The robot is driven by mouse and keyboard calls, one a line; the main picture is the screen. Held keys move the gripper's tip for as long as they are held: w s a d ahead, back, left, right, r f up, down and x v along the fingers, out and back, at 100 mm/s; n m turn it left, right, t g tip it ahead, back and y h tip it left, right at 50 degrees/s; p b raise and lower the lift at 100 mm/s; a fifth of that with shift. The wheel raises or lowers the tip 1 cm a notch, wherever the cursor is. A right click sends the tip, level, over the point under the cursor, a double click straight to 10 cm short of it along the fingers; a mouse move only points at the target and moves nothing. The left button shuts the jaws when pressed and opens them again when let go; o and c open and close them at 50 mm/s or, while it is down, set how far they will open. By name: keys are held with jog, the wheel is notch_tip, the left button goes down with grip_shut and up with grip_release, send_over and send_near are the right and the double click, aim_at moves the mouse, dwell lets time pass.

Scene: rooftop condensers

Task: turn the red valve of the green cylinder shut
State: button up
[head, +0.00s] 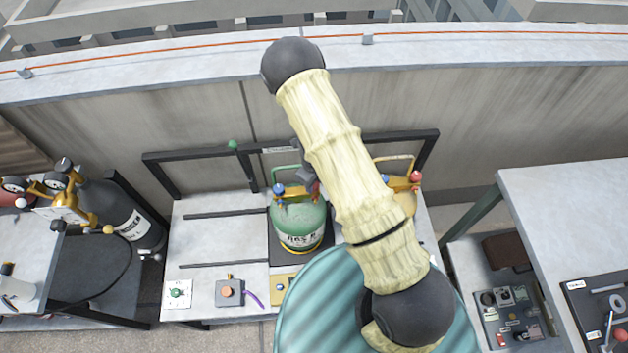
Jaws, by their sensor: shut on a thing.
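The green cylinder (300,222) stands upright on a dark plate on the bench, its label facing me. Its blue valve (279,188) shows on the left of its top, below a green handle. My gripper (313,186) reaches down to the right side of its top, partly hidden behind my sleeved arm. It is shut on the red valve (316,188), of which only a small reddish bit shows. The valve's angle cannot be seen.
A yellow cylinder (405,198) with its own red knob (416,176) stands close on the right, mostly behind my arm. A dark rail (205,151) runs behind the bench. The bench's left part (215,243) is mostly clear.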

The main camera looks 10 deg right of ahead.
jog(key=shift+w, duration=0.1)
jog(key=o, duration=1)
jog(key=shift+c, duration=0.2)
notch_tip(320, 180, up, 17)
jog(key=shift+r+b, duration=0.2)
jog(key=shift+b, duration=0.25)
jog(key=s+d+r+n+t+b, duration=0.1)
jog(key=s+d+r+n, duration=0.4)
jog(key=n, duration=0.8)
jog(key=s+d+r+n+t+b, duration=0.1)
jog(key=s+d+r+n, duration=0.4)
jog(key=n, duration=0.8)
jog(key=shift+s+r+n+t+b, duration=0.3)
jog(key=shift+s+n+b, duration=0.1)
jog(key=shift+s, duration=1.5)
